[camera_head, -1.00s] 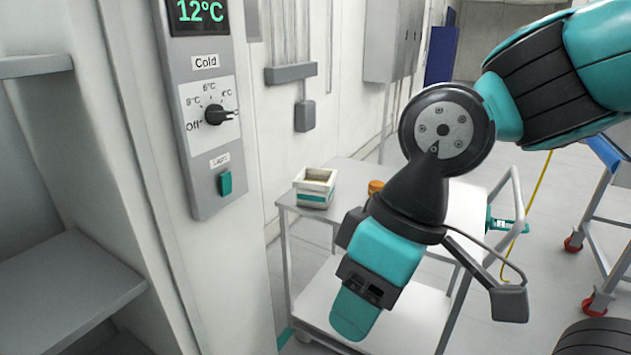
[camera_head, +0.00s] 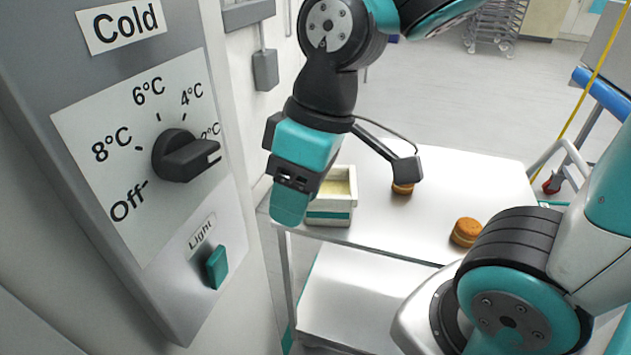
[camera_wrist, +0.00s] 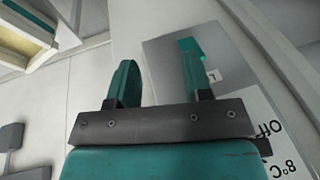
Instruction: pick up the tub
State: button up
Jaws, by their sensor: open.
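The tub (camera_head: 330,215) is a cream, open-topped box with a teal stripe and a yellowish inside. It stands upright at the left end of the cart's top. My gripper (camera_head: 290,212) points down in front of it in the head view and hides part of its left side. In the wrist view my gripper (camera_wrist: 158,65) is open, with nothing between its two teal fingers. A corner of the tub (camera_wrist: 14,42) shows at the upper left there, off to the side of the fingers.
The white cart top (camera_head: 400,225) carries two brown filled rounds, one (camera_head: 403,188) near the tub and one (camera_head: 466,232) further right. A grey control panel (camera_head: 165,240) with a dial and a teal light switch stands close on the left. Bare cart top lies between the rounds.

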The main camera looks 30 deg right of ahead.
jog(key=w+d+f+n+h, duration=0.1)
jog(key=w+d+h, duration=0.1)
jog(key=w+d, duration=0.65)
jog(key=n+h+p, duration=0.2)
jog(key=p, duration=0.1)
send_over(328, 196)
jog(key=f, duration=1.3)
jog(key=shift+a+f, duration=0.2)
jog(key=shift+a, duration=0.05)
jog(key=shift+d+f+p, duration=0.15)
jog(key=shift+f+p, duration=0.25)
jog(key=shift+f, duration=1.25)
jog(key=shift+d+f+p, duration=0.1)
jog(key=shift+f+p, duration=0.3)
jog(key=shift+f, duration=1.2)
grip_shut()
